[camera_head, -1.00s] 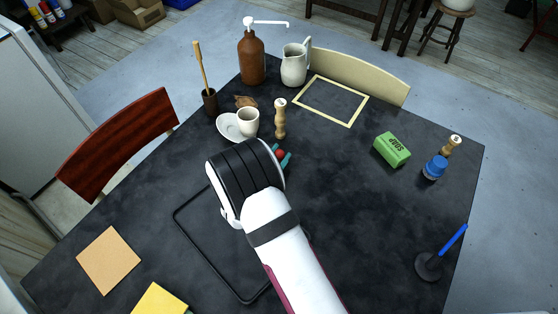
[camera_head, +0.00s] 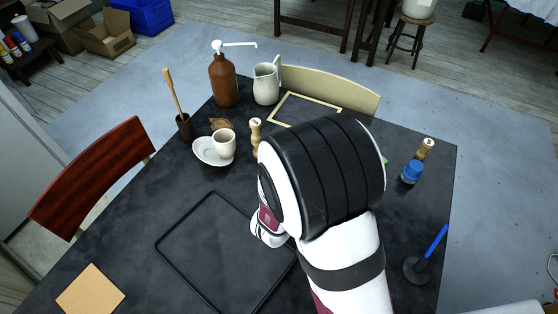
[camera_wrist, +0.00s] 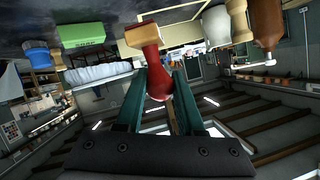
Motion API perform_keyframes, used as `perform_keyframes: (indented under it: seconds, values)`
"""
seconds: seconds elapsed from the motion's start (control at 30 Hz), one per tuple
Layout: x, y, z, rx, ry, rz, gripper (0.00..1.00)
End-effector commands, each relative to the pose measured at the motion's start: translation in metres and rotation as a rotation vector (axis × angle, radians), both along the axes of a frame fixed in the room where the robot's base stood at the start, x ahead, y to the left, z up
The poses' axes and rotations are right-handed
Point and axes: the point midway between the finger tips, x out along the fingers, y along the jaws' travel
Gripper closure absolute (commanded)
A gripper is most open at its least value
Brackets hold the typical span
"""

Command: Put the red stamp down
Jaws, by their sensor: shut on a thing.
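The red stamp (camera_wrist: 151,58) is between the teal fingers of my gripper (camera_wrist: 160,82) in the wrist view. My gripper is shut on it near its rounded red end, and the stamp points away from the fingers. In the head view my wrist covers the fingers and the stamp. Whether the stamp touches the table (camera_head: 150,215) cannot be told.
A green soap block (camera_wrist: 82,36) and a blue-topped bottle (camera_wrist: 40,55) show in the wrist view. A black tray (camera_head: 184,216) lies to the left of my arm. A cup (camera_head: 224,143), a wooden stamp (camera_head: 256,138) and a cream frame (camera_head: 310,101) stand or lie farther back.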

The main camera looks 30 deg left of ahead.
Motion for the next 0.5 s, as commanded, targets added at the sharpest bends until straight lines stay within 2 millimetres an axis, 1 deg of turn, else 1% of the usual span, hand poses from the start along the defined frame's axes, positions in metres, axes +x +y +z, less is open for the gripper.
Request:
perform_keyframes:
  seconds: [0.1,0.2,0.27,0.37,0.47,0.5]
  values:
    - [0.002,-0.009,0.005,0.0,0.0,0.0,1.0]
    - [0.004,-0.012,0.006,0.0,0.0,-0.007,1.0]
    - [0.008,-0.019,0.006,0.0,-0.001,-0.029,1.0]
    - [0.024,-0.044,0.006,-0.002,-0.004,-0.111,1.0]
    - [0.044,-0.083,0.006,-0.003,-0.009,-0.235,1.0]
    - [0.052,-0.101,0.006,-0.005,-0.01,-0.291,1.0]
